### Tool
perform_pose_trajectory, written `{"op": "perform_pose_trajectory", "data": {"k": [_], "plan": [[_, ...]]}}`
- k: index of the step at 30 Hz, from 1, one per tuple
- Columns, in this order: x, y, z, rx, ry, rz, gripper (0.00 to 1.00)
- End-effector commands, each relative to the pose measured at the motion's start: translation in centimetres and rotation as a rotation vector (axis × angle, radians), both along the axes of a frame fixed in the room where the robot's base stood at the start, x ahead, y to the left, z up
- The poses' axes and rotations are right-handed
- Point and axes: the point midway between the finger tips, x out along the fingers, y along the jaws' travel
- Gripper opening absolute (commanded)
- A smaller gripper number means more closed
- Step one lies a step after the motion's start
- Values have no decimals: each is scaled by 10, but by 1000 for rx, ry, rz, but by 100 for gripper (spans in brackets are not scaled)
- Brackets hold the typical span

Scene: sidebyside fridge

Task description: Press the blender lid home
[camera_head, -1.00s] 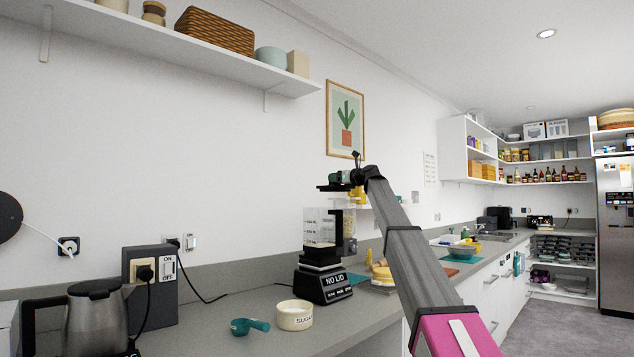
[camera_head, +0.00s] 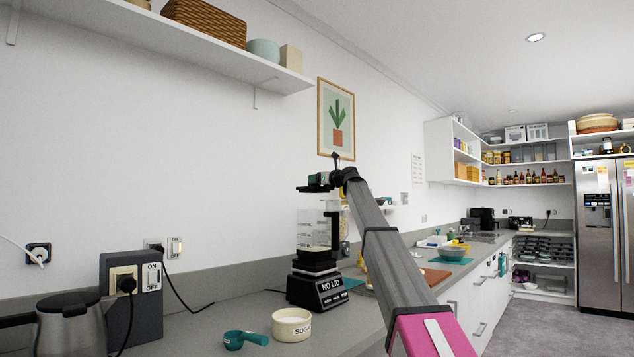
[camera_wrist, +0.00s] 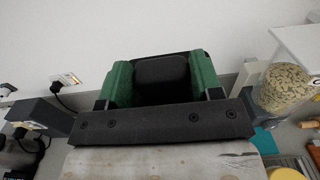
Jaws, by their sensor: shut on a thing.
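The blender (camera_head: 318,292) stands on the counter with a black base whose display reads "NO LID". Its clear jar (camera_head: 316,232) is upright on the base. My gripper (camera_head: 322,182) is above the jar and shut on the dark blender lid (camera_head: 309,189). The lid looks roughly level, with a gap showing between it and the jar rim. In the wrist view, the green fingers of my gripper (camera_wrist: 161,78) sit either side of a dark block of the lid (camera_wrist: 162,72). The jar rim is hidden in the wrist view.
A sugar bowl (camera_head: 291,325) and teal scoop (camera_head: 245,339) lie in front of the blender. A kettle (camera_head: 72,325) and a switched socket box (camera_head: 135,300) stand left. A shelf (camera_head: 230,68) hangs above left. A grain-filled container (camera_wrist: 284,86) is right in the wrist view.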

Motion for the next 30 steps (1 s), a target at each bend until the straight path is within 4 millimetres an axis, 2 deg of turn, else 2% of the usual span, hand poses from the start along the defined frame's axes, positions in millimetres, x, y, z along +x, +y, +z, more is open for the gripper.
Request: {"op": "perform_pose_trajectory", "data": {"k": [8, 21, 30], "plan": [[-1, 0, -15, 1, 1, 0, 42], [-1, 0, -50, 1, 1, 1, 42], [0, 0, -58, 0, 0, 0, 42]]}}
